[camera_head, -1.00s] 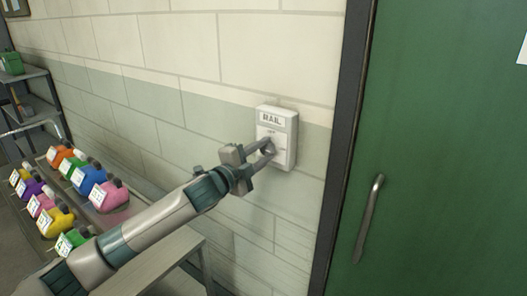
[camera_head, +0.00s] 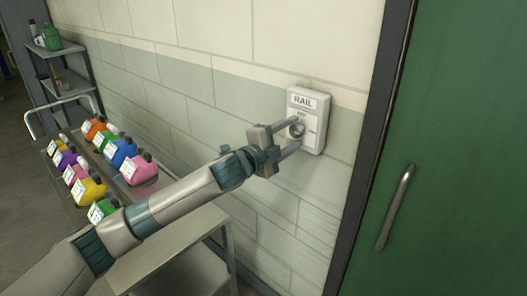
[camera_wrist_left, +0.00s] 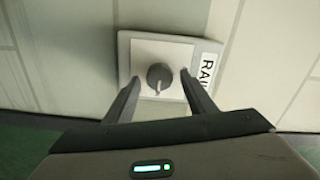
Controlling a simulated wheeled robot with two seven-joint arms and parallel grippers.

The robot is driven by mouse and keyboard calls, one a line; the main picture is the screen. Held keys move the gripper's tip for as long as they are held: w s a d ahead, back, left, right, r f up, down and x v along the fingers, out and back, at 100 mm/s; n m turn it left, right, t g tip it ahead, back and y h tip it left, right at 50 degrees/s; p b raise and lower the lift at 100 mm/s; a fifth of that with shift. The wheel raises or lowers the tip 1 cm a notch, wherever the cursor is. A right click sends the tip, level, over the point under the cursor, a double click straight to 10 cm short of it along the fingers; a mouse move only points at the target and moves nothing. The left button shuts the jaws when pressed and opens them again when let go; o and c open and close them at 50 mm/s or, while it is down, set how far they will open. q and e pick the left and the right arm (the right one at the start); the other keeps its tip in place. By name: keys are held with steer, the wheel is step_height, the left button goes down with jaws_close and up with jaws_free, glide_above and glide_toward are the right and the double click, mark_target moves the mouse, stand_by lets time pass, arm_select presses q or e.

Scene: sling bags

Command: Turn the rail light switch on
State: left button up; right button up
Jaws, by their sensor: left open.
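The rail light switch (camera_head: 309,119) is a white wall box labelled RAIL, with a dark round knob (camera_head: 297,131) on its face. My left gripper (camera_head: 291,135) reaches it from the left, its two fingers spread open around the knob. In the left wrist view the knob (camera_wrist_left: 159,76) sits between the open fingertips (camera_wrist_left: 160,82), with gaps on both sides and no clear contact. The knob's pointer ridge shows there, and the RAIL label (camera_wrist_left: 207,73) lies to the right. My right gripper is out of view.
A green door (camera_head: 455,150) with a metal handle (camera_head: 396,208) stands to the right, in a dark frame. A cart with several colourful sling bags (camera_head: 121,153) stands at left. A grey table (camera_head: 165,253) is below my left arm, and a shelf (camera_head: 62,68) stands behind.

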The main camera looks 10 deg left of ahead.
arm_select(q)
steer(key=b+v, duration=0.5)
steer(key=v, duration=1.1)
steer(key=shift+s, duration=0.3)
steer(key=shift+a, duration=0.15)
